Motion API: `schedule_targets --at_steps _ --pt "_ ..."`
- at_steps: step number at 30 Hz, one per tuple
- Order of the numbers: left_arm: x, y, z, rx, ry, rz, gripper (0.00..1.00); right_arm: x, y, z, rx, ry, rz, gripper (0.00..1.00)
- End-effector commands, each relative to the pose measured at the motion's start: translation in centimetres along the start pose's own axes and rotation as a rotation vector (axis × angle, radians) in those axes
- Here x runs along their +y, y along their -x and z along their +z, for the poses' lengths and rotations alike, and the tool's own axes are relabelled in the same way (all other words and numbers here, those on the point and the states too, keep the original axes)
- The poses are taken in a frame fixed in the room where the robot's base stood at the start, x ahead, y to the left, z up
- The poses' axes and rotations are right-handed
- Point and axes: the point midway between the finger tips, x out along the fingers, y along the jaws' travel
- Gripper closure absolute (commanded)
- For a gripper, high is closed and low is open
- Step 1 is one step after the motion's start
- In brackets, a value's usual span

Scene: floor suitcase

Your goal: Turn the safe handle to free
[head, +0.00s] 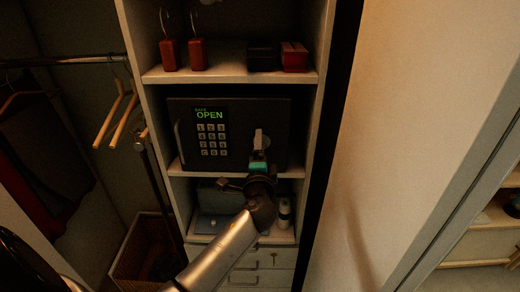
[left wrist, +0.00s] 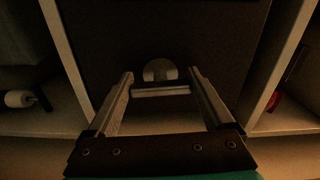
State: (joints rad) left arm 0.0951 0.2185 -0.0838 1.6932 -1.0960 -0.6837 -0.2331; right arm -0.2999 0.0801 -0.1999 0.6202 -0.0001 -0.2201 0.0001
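The dark safe (head: 182,150) stands on the middle shelf of the cabinet. Its display (head: 210,114) reads "SAFE OPEN" in green above a keypad (head: 212,140). The light metal safe handle (head: 260,138) is on the right part of the door, its lower part hidden by my left gripper (head: 259,160). In the left wrist view, the handle's round base (left wrist: 160,70) and a pale bar lie ahead between the tips of my left gripper (left wrist: 161,84). The fingers are wide apart; whether they touch the handle I cannot tell. My right gripper is not in view.
Red and dark boxes (head: 294,57) stand on the shelf above. A white bottle (head: 284,213) is on the shelf below, over drawers (head: 262,258). Hangers (head: 116,112) and a basket (head: 147,250) are at left. A pale panel (head: 410,110) stands close on the right.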

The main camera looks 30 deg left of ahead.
Motion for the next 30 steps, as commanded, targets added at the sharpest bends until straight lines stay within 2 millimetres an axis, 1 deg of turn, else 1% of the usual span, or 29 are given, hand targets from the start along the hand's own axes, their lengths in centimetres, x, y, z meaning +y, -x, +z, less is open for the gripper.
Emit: schedule_targets --at_steps 1,3,10,14,17,20,30 --pt "0.1 0.0 0.0 0.000 0.000 0.001 0.07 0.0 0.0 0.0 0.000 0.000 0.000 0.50" --pt "0.1 0.0 0.0 0.000 0.000 0.001 0.00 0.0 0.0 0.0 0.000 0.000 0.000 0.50" --pt "0.0 0.0 0.0 0.000 0.001 0.001 0.00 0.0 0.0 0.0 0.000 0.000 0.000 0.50" --pt "0.1 0.6 0.0 0.000 0.002 0.002 0.00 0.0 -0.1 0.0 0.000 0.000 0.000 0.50" --pt "0.2 1.7 0.0 0.001 0.003 0.003 0.00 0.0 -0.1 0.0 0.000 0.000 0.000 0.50" --pt "0.2 3.3 0.0 0.001 0.003 0.003 0.00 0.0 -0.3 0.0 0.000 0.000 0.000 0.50" --pt "0.3 9.9 0.0 0.000 0.003 0.005 0.00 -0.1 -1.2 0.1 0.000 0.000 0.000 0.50"
